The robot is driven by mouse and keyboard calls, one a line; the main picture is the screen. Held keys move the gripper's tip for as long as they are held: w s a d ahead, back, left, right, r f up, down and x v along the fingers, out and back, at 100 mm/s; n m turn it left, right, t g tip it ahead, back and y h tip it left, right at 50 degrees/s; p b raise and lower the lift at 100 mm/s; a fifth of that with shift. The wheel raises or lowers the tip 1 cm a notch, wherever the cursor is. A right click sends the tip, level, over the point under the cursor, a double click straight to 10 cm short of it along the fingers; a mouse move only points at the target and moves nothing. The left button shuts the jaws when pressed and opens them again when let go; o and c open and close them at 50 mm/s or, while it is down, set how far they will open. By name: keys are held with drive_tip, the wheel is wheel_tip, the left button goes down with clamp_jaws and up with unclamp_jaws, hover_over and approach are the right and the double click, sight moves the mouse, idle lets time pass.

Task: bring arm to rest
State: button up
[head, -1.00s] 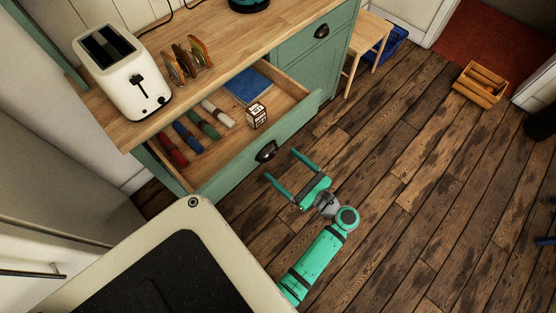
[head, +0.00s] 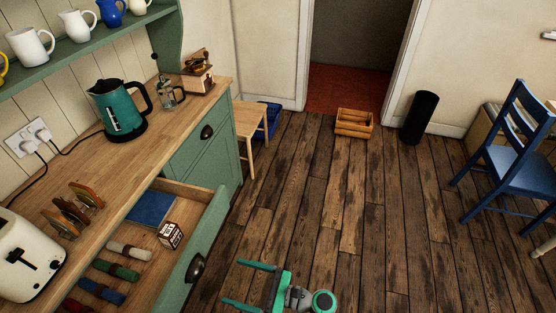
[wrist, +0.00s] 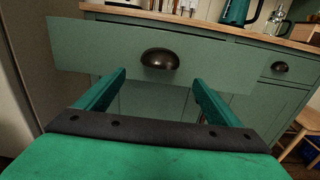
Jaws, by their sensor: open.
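My gripper (head: 248,284) is green and open, with nothing between its fingers. In the head view it is low in the picture, over the wooden floor, to the right of the open drawer (head: 206,238). In the wrist view the two fingers (wrist: 160,90) point at the green drawer front (wrist: 215,66) and its dark cup handle (wrist: 160,59). The handle shows above and between the fingertips, apart from them. Most of my arm is out of the head view.
The drawer stands pulled out, holding rolled cloths (head: 118,270), a blue book (head: 151,208) and a small box (head: 170,235). A wooden stool (head: 250,125), a crate (head: 353,123), a black bin (head: 419,117) and a blue chair (head: 515,150) stand beyond. The middle floor is clear.

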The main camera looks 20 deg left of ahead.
drive_tip(key=s+d+f+t+h, duration=0.2)
drive_tip(key=f+t+h, duration=0.1)
drive_tip(key=f, duration=0.3)
drive_tip(key=s+d+f+t+h, duration=0.2)
drive_tip(key=d+f+t+h, duration=0.1)
drive_tip(key=f, duration=0.3)
drive_tip(key=s+d+f+n+t+h, duration=0.2)
drive_tip(key=s+d+n+t+h, duration=0.3)
drive_tip(key=d, duration=0.4)
drive_tip(key=s+d+r+n+t+h, duration=0.2)
drive_tip(key=s+d+r+n+h, duration=0.35)
drive_tip(key=d+r, duration=0.35)
wheel_tip(320, 180, up, 15)
drive_tip(key=s+n+t+h, duration=0.1)
drive_tip(key=s+n+t, duration=0.1)
drive_tip(key=n+t, duration=0.2)
drive_tip(key=n, duration=0.2)
drive_tip(key=shift+n, duration=0.35)
